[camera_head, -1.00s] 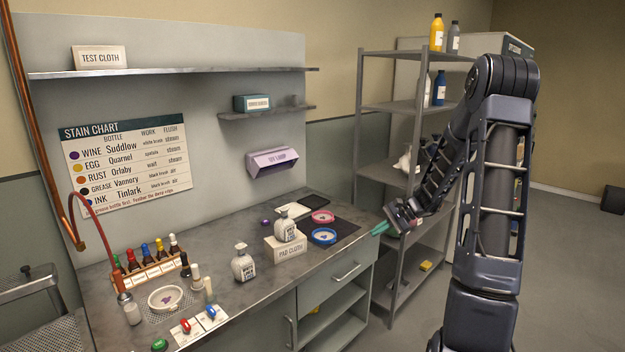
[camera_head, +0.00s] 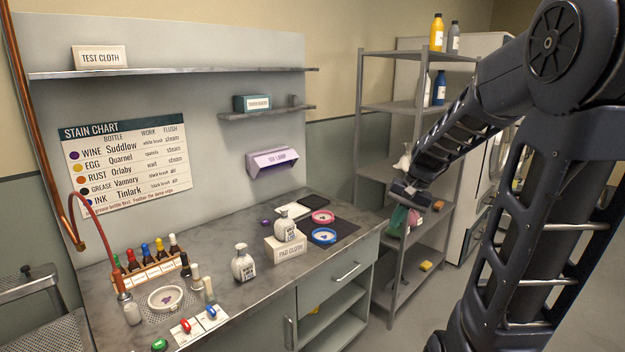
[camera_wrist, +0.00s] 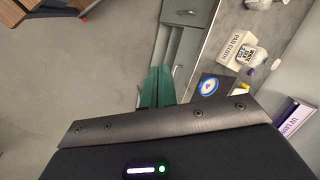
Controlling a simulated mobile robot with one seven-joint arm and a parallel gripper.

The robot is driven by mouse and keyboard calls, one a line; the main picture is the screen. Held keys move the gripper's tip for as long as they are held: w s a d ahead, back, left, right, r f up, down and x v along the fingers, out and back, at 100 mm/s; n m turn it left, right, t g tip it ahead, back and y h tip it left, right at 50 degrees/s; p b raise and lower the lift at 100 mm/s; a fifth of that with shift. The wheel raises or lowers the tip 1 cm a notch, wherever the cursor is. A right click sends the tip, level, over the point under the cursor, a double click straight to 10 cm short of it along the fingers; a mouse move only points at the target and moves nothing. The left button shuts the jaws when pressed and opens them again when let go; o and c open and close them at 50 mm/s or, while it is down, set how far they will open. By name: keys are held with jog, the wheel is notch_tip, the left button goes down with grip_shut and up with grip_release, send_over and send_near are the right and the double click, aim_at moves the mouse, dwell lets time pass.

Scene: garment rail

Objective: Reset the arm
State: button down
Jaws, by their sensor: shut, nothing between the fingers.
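My arm reaches from the right of the head view toward the shelf rack. My gripper (camera_head: 397,220) hangs past the right end of the counter, in front of the rack. Its green fingers also show in the wrist view (camera_wrist: 156,87), side by side, shut and empty. They point down past the counter's drawer front, clear of the counter top. The wrist housing hides part of the wrist view.
The counter (camera_head: 225,290) holds two white bottles, a pad cloth box (camera_head: 286,249), pink and blue rings (camera_head: 323,236), a dropper rack (camera_head: 155,273) and a dish (camera_head: 166,298). The metal rack (camera_head: 368,200) stands close behind my gripper. Open floor shows in the wrist view (camera_wrist: 80,80).

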jog(key=s+d+r+n+t+h, duration=0.1)
jog(key=s+d+r, duration=0.1)
jog(key=s, duration=0.4)
jog(key=s+d+r+n+t+h, duration=0.2)
jog(key=s+r, duration=0.1)
jog(key=s, duration=0.4)
jog(key=shift+s+d+r+t+h, duration=0.15)
jog(key=shift+d+r+t+h, duration=0.1)
jog(key=shift+t+h, duration=0.05)
dwell(0.3)
